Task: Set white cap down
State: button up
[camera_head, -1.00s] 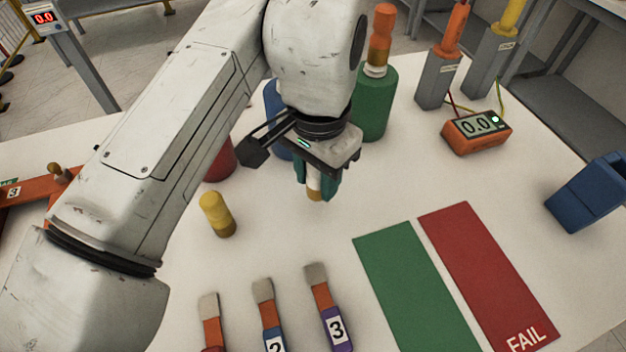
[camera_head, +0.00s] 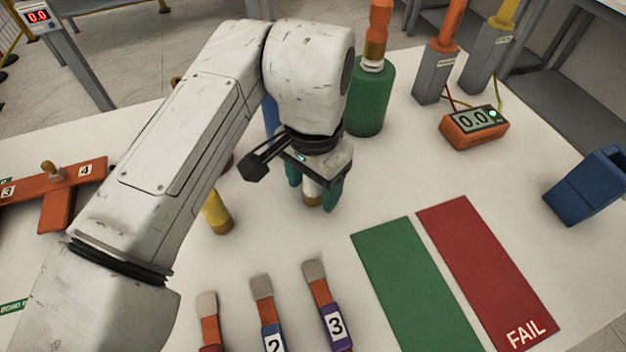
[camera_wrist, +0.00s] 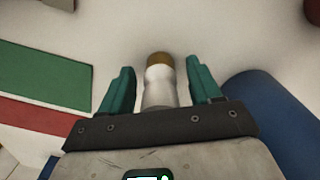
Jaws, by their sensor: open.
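The white cap (camera_wrist: 160,85), a small white cylinder with a brown band at its lower end, is between the fingers of my gripper (camera_wrist: 159,88). In the wrist view a gap shows between the cap and each teal finger. In the head view, my gripper (camera_head: 315,195) is low over the white table (camera_head: 275,235), with its fingers spread either side of the cap (camera_head: 312,190). The cap looks upright, with its lower end at the table surface. Its top is hidden by my gripper.
A yellow cap (camera_head: 216,213) stands to the left, and a green cylinder (camera_head: 369,100) behind. Green (camera_head: 415,285) and red (camera_head: 485,265) mats lie to the right. Several numbered, grey-tipped pieces (camera_head: 322,300) lie in front. An orange meter (camera_head: 474,126) stands at the back right.

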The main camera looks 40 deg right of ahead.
notch_tip(320, 180, up, 12)
jog(key=shift+r+p, duration=0.15)
jog(key=shift+p, duration=0.5)
